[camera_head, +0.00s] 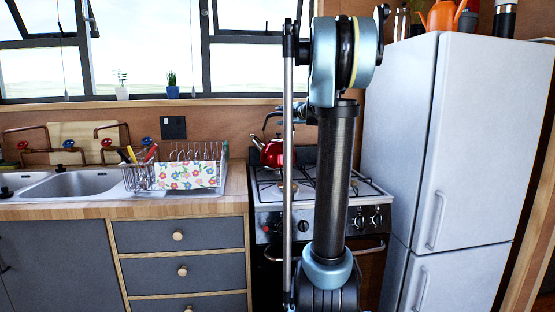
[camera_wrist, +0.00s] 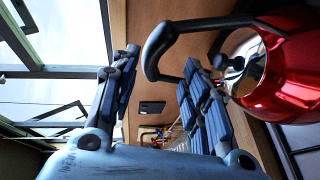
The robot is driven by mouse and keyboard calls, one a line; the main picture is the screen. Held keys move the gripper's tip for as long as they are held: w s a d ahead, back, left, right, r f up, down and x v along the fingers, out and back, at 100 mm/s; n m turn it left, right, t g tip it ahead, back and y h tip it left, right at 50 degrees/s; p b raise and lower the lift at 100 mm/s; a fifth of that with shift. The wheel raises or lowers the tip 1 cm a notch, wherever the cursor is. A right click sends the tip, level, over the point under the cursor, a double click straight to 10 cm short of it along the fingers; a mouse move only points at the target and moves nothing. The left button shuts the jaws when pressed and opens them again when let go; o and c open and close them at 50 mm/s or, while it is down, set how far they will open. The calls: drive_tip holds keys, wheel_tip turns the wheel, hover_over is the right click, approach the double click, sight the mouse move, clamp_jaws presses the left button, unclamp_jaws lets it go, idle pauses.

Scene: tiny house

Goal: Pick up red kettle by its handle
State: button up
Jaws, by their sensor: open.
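The red kettle (camera_head: 272,153) stands on the stove, partly hidden behind my arm in the head view. In the wrist view, its shiny red body (camera_wrist: 285,80) and silver lid fill the right side, turned sideways by the camera. Its black handle (camera_wrist: 156,48) curves out from the body towards the left. My gripper (camera_wrist: 160,60) is open, with its two dark blue padded fingers spread apart. The handle's bent end appears between the fingertips in the wrist view. I cannot tell whether a finger touches it. In the head view my gripper is mostly hidden by my arm.
The stove (camera_head: 265,190) is between a wooden counter (camera_head: 90,209) and a tall white fridge (camera_head: 455,130). A wire dish rack (camera_head: 215,152) with a flowered cloth is left of the kettle. An orange watering can (camera_head: 442,15) is on the fridge. Windows are behind.

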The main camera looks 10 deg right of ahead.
sight(280, 115)
drive_tip(key=shift+d+x, duration=0.1)
drive_tip(key=shift+x, duration=1.2)
drive_tip(key=shift+d+x, duration=0.15)
drive_tip(key=shift+x, duration=1.1)
drive_tip(key=shift+w+r, duration=0.15)
drive_tip(key=shift+r, duration=0.05)
drive_tip(key=shift+c, duration=0.2)
clamp_jaws()
